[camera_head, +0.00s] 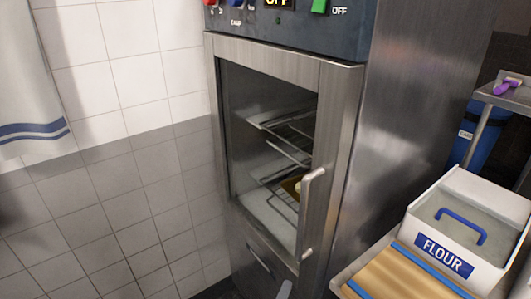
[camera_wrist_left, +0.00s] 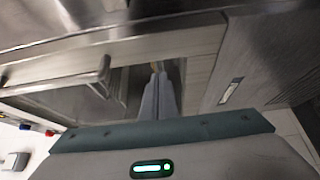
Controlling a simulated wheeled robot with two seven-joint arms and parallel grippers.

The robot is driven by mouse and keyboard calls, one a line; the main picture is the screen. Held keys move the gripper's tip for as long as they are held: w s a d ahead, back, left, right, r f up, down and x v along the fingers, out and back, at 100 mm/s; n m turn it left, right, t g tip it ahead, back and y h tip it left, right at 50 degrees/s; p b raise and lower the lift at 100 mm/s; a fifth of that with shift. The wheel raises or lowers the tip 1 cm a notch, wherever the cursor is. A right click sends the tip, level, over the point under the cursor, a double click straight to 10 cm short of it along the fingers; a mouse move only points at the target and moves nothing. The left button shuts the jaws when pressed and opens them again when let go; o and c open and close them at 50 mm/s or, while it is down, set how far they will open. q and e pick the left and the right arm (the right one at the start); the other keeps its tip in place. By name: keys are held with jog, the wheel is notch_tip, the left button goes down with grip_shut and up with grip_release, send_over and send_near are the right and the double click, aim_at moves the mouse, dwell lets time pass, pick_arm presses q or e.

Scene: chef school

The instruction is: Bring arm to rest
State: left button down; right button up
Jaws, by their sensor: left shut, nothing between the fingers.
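My left gripper (camera_wrist_left: 158,97) is shut with nothing between its fingers in the left wrist view. Its closed fingers point at the front of a steel appliance, with a bar handle to their left. In the head view only a small grey tip (camera_head: 285,290) shows at the bottom edge, in front of the steel oven (camera_head: 340,130). Whether the fingers touch the oven cannot be told. My right gripper is not in view.
A flour bin (camera_head: 445,262) and a wooden board (camera_head: 400,275) stand on a counter at right. A towel (camera_head: 28,90) hangs at left.

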pick_arm(q)
jog(key=s+a+f+m+g+y, duration=0.1)
jog(key=s+a+f+m+g, duration=0.25)
jog(key=f, duration=0.75)
jog(key=s+a+f+m+g+y, duration=0.15)
jog(key=s+a+f, duration=0.35)
jog(key=f, duration=0.7)
jog(key=s+a+f+m+g+y, duration=0.1)
jog(key=s+a+f+m+g, duration=0.15)
jog(key=s+f, duration=0.6)
jog(key=s+a+f+m+g+y, duration=0.1)
jog(key=s+a+f+m+g, duration=0.1)
jog(key=s+a+f, duration=0.5)
jog(key=s+a+f+m+g+y, duration=0.1)
jog(key=s+a+f+m+g, duration=0.2)
jog(key=s+a+f, duration=0.4)
jog(key=s+a+f+m+g+y, duration=0.2)
jog(key=s+a+f, duration=0.5)
jog(key=s, duration=0.9)
jog(key=shift+s+a+f+m+g, duration=0.2)
jog(key=shift+a+f+m+g, duration=0.05)
jog(key=shift+a+m+g, duration=0.2)
jog(key=shift+w, duration=0.1)
